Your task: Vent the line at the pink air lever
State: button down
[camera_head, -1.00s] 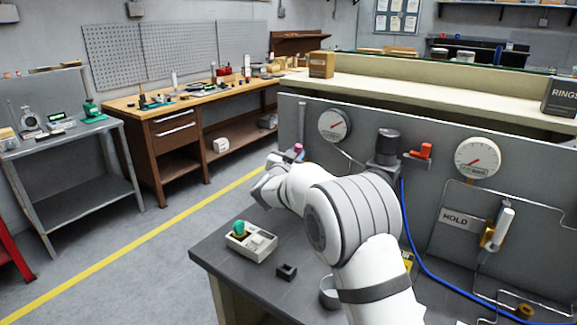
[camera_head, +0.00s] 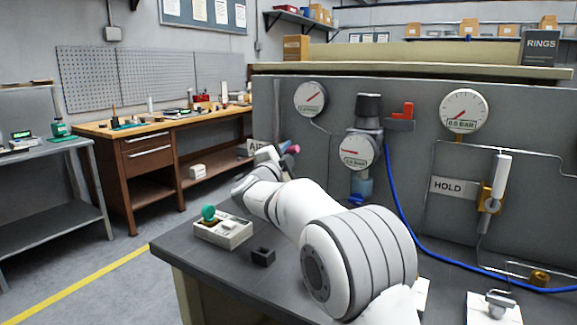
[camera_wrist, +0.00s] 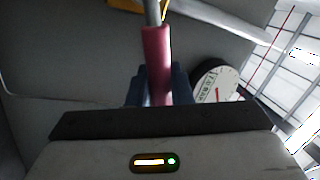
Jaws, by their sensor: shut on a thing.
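The pink air lever (camera_wrist: 157,55) has a pink sleeve on a grey rod. In the wrist view it stands between the dark fingers of my gripper (camera_wrist: 158,88), which are shut on it. In the head view a small pink end of the lever (camera_head: 293,149) shows beside my gripper (camera_head: 280,155), at the left part of the grey panel. My wrist hides most of the lever there. An "AIR" sign (camera_head: 257,147) is partly covered just left of it.
The panel carries a left gauge (camera_head: 310,98), a middle gauge (camera_head: 356,152), a red handle (camera_head: 401,115), a right gauge (camera_head: 464,111) and a HOLD sign (camera_head: 453,188). A box with a green knob (camera_head: 222,230) and a small black block (camera_head: 263,257) lie on the bench below my arm.

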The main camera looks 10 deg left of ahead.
jog(key=shift+s+d+f+m+h+b, duration=0.1)
jog(key=shift+f+m+h+b, duration=0.2)
jog(key=shift+f+m+b, duration=0.5)
jog(key=shift+w+d+f+m+h+b, duration=0.1)
jog(key=shift+f+m+h+b, duration=0.25)
jog(key=shift+m+b, duration=0.7)
jog(key=shift+s+d+f+m+h+b, duration=0.1)
jog(key=shift+f+m+h+b, duration=0.15)
jog(key=shift+f+m+b, duration=0.55)
jog(key=shift+m, duration=0.35)
jog(key=c, duration=1.3)
grip_release()
jog(key=shift+s+r, duration=0.1)
jog(key=shift+r, duration=0.15)
jog(key=shift+c, duration=0.2)
jog(key=v, duration=0.8)
jog(key=shift+r, duration=0.15)
